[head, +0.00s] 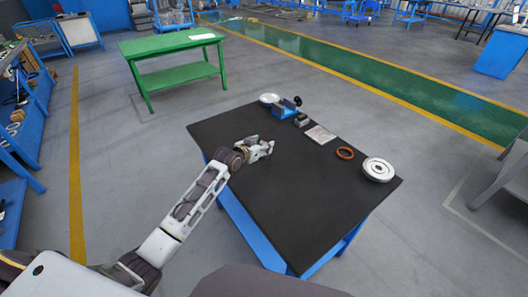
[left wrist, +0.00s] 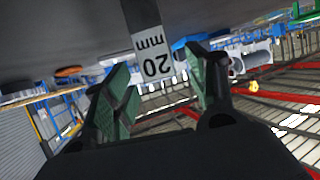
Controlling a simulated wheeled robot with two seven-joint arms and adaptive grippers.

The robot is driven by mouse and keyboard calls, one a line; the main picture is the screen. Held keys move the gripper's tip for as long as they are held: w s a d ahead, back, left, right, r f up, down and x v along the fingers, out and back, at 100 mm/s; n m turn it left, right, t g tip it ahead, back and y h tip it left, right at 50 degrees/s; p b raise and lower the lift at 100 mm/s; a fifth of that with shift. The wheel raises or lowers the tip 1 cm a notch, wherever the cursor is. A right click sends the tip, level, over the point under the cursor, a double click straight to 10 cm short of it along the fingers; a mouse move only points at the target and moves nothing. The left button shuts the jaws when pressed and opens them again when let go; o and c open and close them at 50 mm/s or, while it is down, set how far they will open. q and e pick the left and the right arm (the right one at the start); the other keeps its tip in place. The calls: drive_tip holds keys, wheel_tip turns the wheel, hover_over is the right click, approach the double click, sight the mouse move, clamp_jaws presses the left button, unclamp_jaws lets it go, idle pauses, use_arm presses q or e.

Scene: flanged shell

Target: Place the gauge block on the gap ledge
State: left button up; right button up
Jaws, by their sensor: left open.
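My left gripper (head: 268,148) is low over the left part of the black table top, and it is open. In the left wrist view, which looks upside down, its two green-padded fingers (left wrist: 160,95) stand apart. The gauge block (left wrist: 153,55), a grey bar marked "20 mm", shows between and beyond the fingertips; I cannot tell whether they touch it. I cannot make out the gauge block in the head view. A round white flanged part (head: 379,169) sits at the table's right corner. I cannot make out which surface is the gap ledge. My right gripper is not in view.
The table's near middle is clear. A green bench (head: 172,62) stands apart behind.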

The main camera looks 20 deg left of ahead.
use_arm(q)
drive_tip(key=shift+x, duration=0.95)
drive_tip(key=shift+w+f, duration=0.1)
drive_tip(key=c, duration=1.2)
clamp_jaws()
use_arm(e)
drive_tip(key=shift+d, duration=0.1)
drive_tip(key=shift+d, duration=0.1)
